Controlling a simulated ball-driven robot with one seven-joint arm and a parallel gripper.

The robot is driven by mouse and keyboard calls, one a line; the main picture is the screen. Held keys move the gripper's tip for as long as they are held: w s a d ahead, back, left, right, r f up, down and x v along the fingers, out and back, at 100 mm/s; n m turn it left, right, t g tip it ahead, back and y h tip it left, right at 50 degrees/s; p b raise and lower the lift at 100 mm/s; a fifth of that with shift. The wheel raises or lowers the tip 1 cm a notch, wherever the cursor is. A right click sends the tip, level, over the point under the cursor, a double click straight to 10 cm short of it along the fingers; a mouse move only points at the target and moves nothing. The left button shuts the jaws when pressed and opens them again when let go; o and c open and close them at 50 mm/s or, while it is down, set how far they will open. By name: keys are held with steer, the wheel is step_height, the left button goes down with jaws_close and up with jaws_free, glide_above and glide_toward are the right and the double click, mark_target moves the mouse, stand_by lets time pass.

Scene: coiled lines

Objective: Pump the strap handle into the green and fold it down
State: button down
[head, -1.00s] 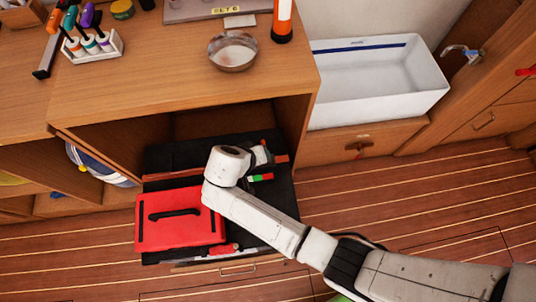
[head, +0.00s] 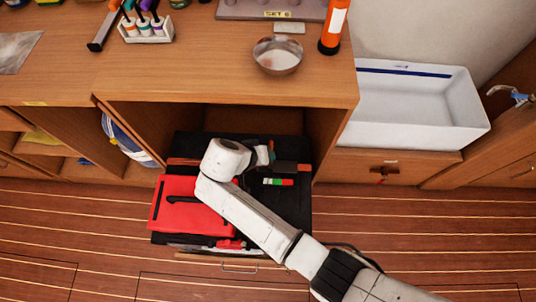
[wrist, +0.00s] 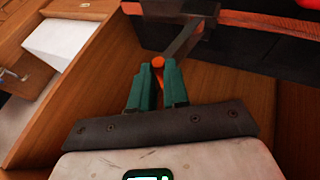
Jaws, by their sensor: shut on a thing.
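The strap handle is a grey lever (wrist: 184,40) with an orange grip (wrist: 157,62) in the wrist view. My gripper (wrist: 157,75) is shut on the orange grip, its green fingers on either side of it. The lever slants up and right from the fingers toward a dark case. In the head view my gripper (head: 270,153) is over the back of the black case (head: 290,215); the handle is mostly hidden there. A small gauge strip (head: 278,182) with green, white and red parts lies on the case, right of my wrist. No pointer can be made out.
A red lidded box (head: 185,212) sits at the case's left front. The case is in an open cabinet bay with wooden walls (head: 330,130) close on the right. The worktop (head: 200,75) overhangs behind. A white sink (head: 420,115) stands right.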

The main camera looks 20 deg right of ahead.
steer(key=shift+s+f, duration=0.3)
steer(key=shift+f, duration=0.25)
steer(key=shift+s+f, duration=0.25)
steer(key=shift+f, duration=0.25)
steer(key=c, duration=1.4)
jaws_free()
steer(key=shift+w+f, duration=0.1)
steer(key=o, duration=0.3)
steer(key=shift+w+r, duration=0.1)
steer(key=shift+r, duration=0.2)
steer(key=shift+r, duration=0.1)
steer(key=p+v, duration=0.1)
steer(key=v, duration=0.9)
steer(key=shift+a+r, duration=0.2)
steer(key=shift+r, duration=0.1)
